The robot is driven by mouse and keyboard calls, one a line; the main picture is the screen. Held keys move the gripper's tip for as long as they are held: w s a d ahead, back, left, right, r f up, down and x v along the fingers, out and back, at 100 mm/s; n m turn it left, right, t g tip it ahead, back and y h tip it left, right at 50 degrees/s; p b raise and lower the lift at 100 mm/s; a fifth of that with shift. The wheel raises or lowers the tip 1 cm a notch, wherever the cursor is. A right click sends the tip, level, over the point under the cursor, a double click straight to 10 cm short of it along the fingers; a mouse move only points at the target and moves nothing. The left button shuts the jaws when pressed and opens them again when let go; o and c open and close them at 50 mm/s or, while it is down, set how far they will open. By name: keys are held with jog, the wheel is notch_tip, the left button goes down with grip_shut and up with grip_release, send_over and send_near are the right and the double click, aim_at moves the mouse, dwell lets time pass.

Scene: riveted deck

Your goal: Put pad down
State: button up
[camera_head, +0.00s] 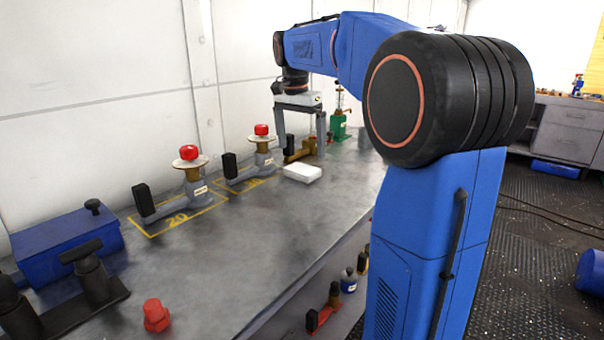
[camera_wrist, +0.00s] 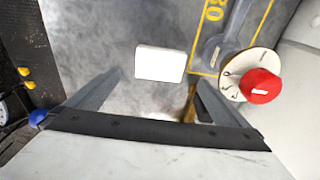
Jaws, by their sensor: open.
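The white pad (camera_head: 302,172) lies flat on the grey bench (camera_head: 260,240), near its front edge. In the wrist view the pad (camera_wrist: 160,64) shows just beyond my fingertips, apart from them and free of contact. My gripper (camera_head: 301,142) points down over the bench, a little behind the pad in the head view. Its two fingers are spread, with nothing between them; the open gripper also shows in the wrist view (camera_wrist: 159,80).
Two valves with red knobs (camera_head: 188,153) (camera_head: 262,130) stand on yellow-outlined spots to the left. A brass fitting (camera_head: 300,152) is partly hidden by my gripper. A green device (camera_head: 338,127) stands behind. A blue box (camera_head: 65,245) and red plug (camera_head: 156,315) are nearer. Mid-bench is clear.

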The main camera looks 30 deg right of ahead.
aim_at(302, 168)
jog(key=shift+d+f, duration=0.2)
jog(key=shift+f, duration=3.35)
jog(key=c, duration=1.2)
